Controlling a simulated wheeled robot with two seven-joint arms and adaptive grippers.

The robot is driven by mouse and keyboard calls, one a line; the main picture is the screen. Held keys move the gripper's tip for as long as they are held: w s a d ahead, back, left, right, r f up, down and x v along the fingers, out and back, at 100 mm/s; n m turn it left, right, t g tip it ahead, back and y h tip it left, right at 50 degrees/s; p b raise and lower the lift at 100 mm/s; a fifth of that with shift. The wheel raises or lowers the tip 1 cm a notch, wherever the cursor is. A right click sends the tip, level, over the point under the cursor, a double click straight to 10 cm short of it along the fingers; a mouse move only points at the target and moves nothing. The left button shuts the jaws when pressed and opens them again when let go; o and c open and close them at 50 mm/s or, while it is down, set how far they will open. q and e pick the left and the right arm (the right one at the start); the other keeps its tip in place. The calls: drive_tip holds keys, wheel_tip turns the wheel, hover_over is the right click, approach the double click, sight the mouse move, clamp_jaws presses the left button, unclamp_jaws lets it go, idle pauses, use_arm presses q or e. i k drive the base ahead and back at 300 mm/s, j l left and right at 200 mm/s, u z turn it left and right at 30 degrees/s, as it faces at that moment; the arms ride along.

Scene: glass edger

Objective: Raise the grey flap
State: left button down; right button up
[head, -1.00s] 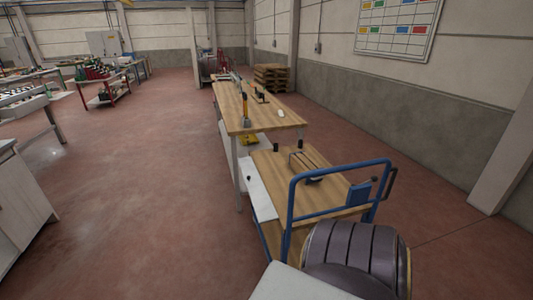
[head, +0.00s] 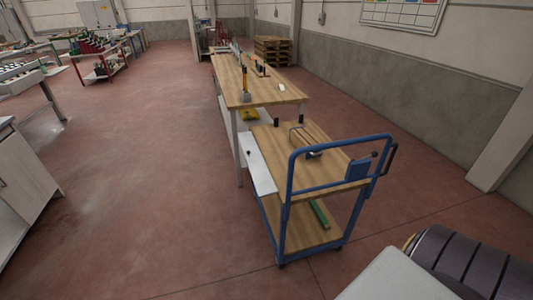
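A light grey flap (head: 258,172) with a small black knob (head: 248,153) is at the left side of a blue-framed cart (head: 292,152) in the head view. It lies along the left edge of the cart's wooden top and appears to slope down and outward. I cannot tell its exact angle. Neither of my grippers is in view.
The cart has a blue push handle, a lower shelf with a green bar (head: 319,214), and a rack (head: 303,138) on top. A long wooden workbench (head: 258,84) stands behind it. Open red floor (head: 150,190) lies to the left; a wall is right.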

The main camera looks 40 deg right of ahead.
sight(265, 185)
drive_tip(key=z, duration=1.5)
